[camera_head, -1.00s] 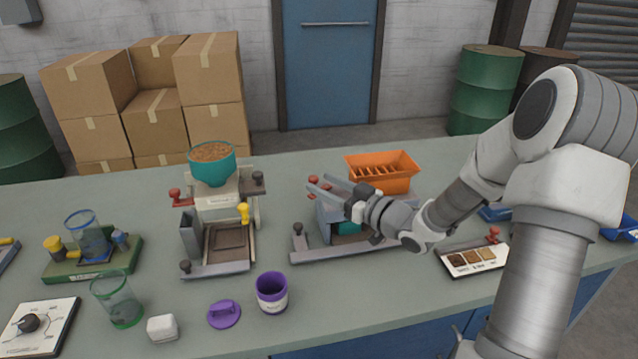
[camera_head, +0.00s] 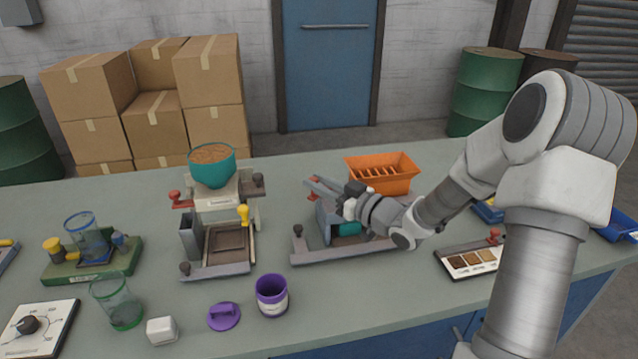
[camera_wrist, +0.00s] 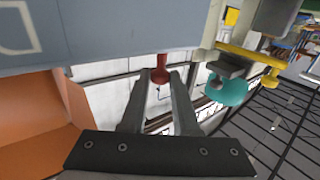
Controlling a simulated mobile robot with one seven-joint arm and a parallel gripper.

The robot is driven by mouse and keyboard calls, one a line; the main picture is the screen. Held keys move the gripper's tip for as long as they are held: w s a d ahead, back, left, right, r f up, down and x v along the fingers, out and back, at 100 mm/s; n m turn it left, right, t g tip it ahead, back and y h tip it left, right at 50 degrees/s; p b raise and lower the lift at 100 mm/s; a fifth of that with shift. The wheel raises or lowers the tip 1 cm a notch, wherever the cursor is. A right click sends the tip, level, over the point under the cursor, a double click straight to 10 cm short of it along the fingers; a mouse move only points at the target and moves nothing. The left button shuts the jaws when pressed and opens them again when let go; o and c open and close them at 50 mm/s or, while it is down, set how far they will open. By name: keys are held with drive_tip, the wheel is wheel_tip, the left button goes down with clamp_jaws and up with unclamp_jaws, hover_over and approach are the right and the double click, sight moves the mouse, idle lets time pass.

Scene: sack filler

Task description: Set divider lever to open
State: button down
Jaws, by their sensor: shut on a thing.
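The divider (camera_head: 327,222) is a grey machine with an orange slatted hopper (camera_head: 383,173) at its back right. A lever with a red knob sits at its upper left; the red knob (camera_wrist: 160,75) shows in the wrist view between my fingertips. My gripper (camera_head: 314,188) reaches over the divider from the right and is shut on the red knob. In the wrist view my gripper (camera_wrist: 158,80) has a finger on either side of the knob. My fingers and wrist partly hide the lever and the machine in the head view.
Left of the divider stands another machine with a teal bowl (camera_head: 212,167) of grain. A purple cup (camera_head: 272,295) and purple lid (camera_head: 224,316) lie in front. A sample tray (camera_head: 470,262) is at the right. The bench is clear in front of the divider.

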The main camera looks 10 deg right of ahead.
drive_tip(key=shift+a+h, duration=0.1)
drive_tip(key=shift+h, duration=0.2)
drive_tip(key=shift+w+a+m+t+h+b, duration=0.1)
drive_tip(key=shift+a+m+t+h+b, duration=0.05)
drive_tip(key=shift+m+t+h+b, duration=0.4)
drive_tip(key=c, duration=0.7)
unclamp_jaws()
drive_tip(key=shift+w, duration=0.1)
drive_tip(key=shift+o, duration=0.2)
drive_tip(key=p+v, duration=0.1)
drive_tip(key=v, duration=1.6)
drive_tip(key=shift+s, duration=0.25)
drive_tip(key=shift+w, duration=0.1)
